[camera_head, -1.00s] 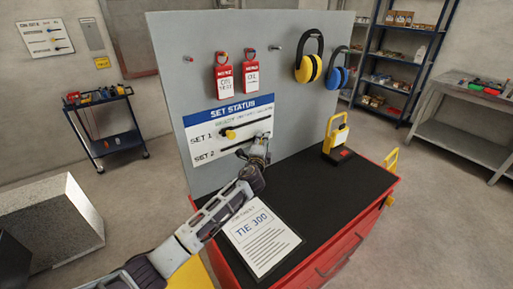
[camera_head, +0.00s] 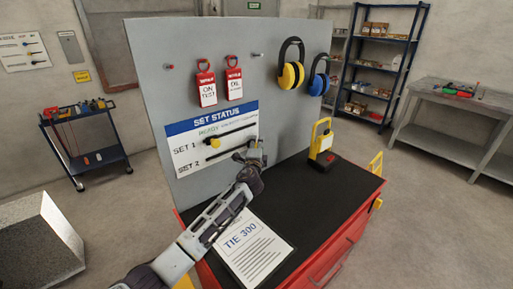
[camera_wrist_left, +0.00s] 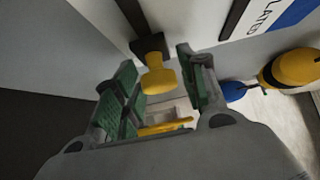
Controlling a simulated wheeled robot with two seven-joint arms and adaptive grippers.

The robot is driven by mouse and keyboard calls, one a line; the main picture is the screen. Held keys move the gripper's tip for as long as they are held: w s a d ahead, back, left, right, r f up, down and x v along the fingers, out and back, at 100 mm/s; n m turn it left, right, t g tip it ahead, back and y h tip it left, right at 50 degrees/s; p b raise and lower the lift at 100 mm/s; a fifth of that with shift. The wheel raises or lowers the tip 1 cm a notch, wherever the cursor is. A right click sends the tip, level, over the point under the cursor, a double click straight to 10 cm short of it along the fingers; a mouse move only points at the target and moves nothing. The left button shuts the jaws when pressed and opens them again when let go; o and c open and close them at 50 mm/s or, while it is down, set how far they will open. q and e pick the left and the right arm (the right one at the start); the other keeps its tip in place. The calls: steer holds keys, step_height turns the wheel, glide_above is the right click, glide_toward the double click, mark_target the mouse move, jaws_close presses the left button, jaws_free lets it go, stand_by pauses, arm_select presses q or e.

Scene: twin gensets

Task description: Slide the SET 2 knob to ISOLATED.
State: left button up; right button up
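The SET STATUS panel (camera_head: 192,126) is on the upright grey board, with a SET 1 slot above a SET 2 slot. The SET 1 knob (camera_head: 214,143) is yellow and sits along the upper slot. My left gripper (camera_head: 254,150) is at the right end of the SET 2 slot and hides that end. In the left wrist view the yellow SET 2 knob (camera_wrist_left: 157,76) stands on a dark slider between the fingers of my open left gripper (camera_wrist_left: 162,90). Gaps show beside the knob. Part of a label reading "LATED" (camera_wrist_left: 266,16) is near it. My right gripper is out of view.
A yellow padlock-shaped item (camera_head: 322,138) stands on the black cabinet top, right of the gripper. A TIE 300 sheet (camera_head: 252,250) lies below my left arm.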

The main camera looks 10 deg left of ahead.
arm_select(q)
steer(key=shift+o, duration=0.2)
steer(key=shift+s, duration=0.2)
steer(key=shift+s, duration=0.1)
steer(key=s, duration=1.1)
steer(key=shift+s, duration=0.25)
stand_by(0.3)
steer(key=shift+f, duration=0.1)
stand_by(0.3)
